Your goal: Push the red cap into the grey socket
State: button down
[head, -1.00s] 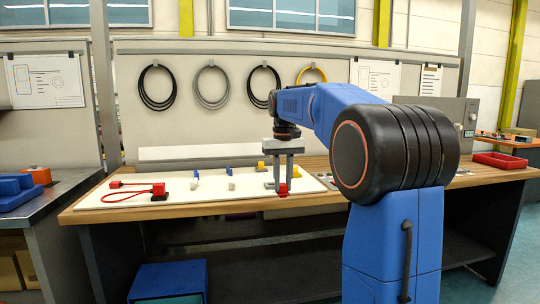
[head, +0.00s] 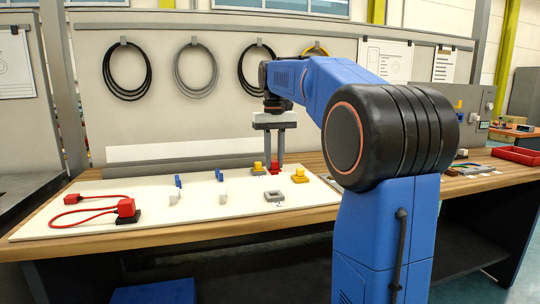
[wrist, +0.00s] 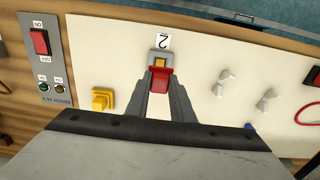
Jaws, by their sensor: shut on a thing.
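The red cap (head: 274,168) is between the fingertips of my gripper (head: 274,163). My gripper is shut on it, and it also shows in the wrist view (wrist: 158,80). The grey socket (head: 275,197) lies on the white board, nearer the front edge than the cap in the head view. In the wrist view the socket (wrist: 160,58) shows just beyond the cap, with a yellowish centre and a "2" label beside it. The cap is apart from the socket in the head view and partly overlaps it in the wrist view. The cap's height above the board is hard to tell.
A yellow block (head: 299,173) stands right of the socket, another (head: 258,168) left of my gripper. Blue and white clips (head: 220,178) and a red cable with plugs (head: 125,208) are farther left. A switch panel (wrist: 45,60) adjoins the board.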

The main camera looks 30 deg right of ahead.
aim_at(274, 169)
jog(key=shift+w+f, duration=0.1)
jog(key=shift+f, duration=2.8)
jog(key=shift+s+f, duration=0.25)
jog(key=shift+f, duration=0.15)
jog(key=shift+r, duration=0.15)
jog(key=shift+f, duration=1)
jog(key=c, duration=1.4)
grip_release()
jog(key=shift+c, duration=0.2)
jog(key=shift+r, duration=0.1)
